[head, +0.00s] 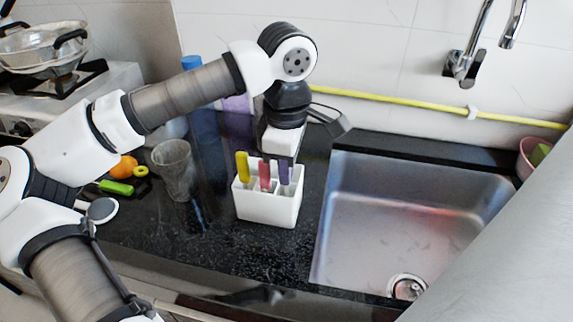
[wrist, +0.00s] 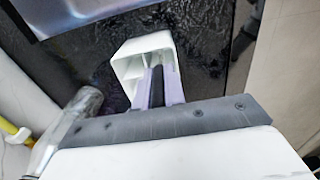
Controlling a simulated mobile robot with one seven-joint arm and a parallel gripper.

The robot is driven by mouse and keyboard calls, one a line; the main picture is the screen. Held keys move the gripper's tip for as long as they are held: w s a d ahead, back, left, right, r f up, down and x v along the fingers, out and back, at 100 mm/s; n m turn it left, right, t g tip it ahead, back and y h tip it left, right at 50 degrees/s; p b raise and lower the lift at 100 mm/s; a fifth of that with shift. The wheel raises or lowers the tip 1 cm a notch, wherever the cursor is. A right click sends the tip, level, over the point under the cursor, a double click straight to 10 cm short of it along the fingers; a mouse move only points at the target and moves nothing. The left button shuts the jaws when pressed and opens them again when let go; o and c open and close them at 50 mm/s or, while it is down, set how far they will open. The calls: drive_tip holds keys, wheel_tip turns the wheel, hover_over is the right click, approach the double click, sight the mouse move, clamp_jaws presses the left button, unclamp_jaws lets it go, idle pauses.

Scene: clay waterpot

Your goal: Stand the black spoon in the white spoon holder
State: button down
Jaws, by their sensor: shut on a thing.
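The white spoon holder (head: 267,207) stands upright on the dark counter, left of the sink. Upright yellow (head: 243,167), red (head: 265,175) and purple (head: 284,173) pieces show at its top. The holder (wrist: 125,62) also shows in the wrist view, with dividers inside. My gripper (wrist: 158,88) points at the holder from close above. A dark narrow piece, apparently the handle of the black spoon (wrist: 157,80), is between its lavender fingers. The spoon's lower end is hidden or inside the holder; I cannot tell which. In the head view my wrist hides the spoon.
The metal sink (head: 420,215) lies right of the holder. A clear glass (head: 173,172) stands to its left, near an orange (head: 124,167) and a green-handled item (head: 115,187). A yellow hose (head: 400,101) runs along the wall. The counter in front of the holder is clear.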

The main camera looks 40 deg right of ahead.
drive_tip(key=c, duration=1.4)
unclamp_jaws()
drive_tip(key=shift+r, duration=0.15)
wheel_tip(320, 180, up, 14)
drive_tip(key=shift+f, duration=0.2)
